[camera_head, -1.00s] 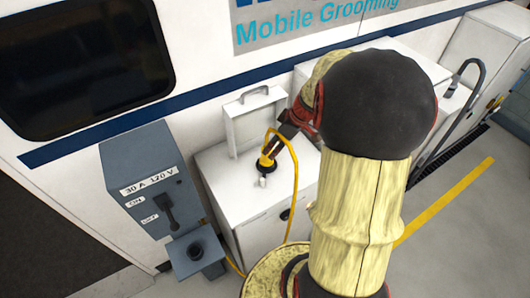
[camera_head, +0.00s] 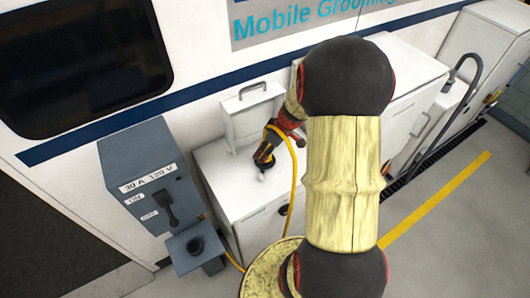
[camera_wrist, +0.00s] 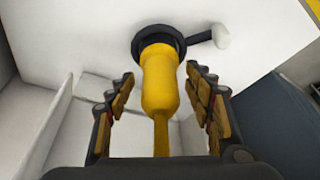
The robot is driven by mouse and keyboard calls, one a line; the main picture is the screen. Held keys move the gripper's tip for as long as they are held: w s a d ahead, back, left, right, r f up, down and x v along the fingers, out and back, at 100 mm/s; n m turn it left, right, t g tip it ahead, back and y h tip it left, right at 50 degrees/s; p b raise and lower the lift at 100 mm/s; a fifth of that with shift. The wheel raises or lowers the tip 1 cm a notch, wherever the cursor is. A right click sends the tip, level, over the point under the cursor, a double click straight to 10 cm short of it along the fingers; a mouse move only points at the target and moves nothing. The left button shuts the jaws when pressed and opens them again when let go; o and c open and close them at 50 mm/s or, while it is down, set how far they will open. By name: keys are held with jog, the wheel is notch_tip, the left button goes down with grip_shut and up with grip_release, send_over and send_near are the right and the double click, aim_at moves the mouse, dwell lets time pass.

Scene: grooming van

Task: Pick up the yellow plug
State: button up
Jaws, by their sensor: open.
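The yellow plug (camera_wrist: 160,85) stands in a round black socket (camera_wrist: 158,43) on the white cabinet top, and its yellow cord runs off toward the wrist camera. My gripper (camera_wrist: 160,82) is open, with one finger on each side of the plug. In the wrist view gaps show between both fingers and the plug. In the head view my gripper (camera_head: 266,152) is over the socket and mostly hides the plug. The yellow cord (camera_head: 294,190) loops down the cabinet front.
A grey power box (camera_head: 150,180) with a lever and a small grey outlet box (camera_head: 195,248) stand left of the white cabinet (camera_head: 245,215). An open white lid (camera_head: 255,118) rises behind the socket. The van wall is behind, with open floor at right.

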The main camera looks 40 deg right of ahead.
jog(key=shift+c, duration=1.2)
jog(key=c, duration=1.1)
grip_shut()
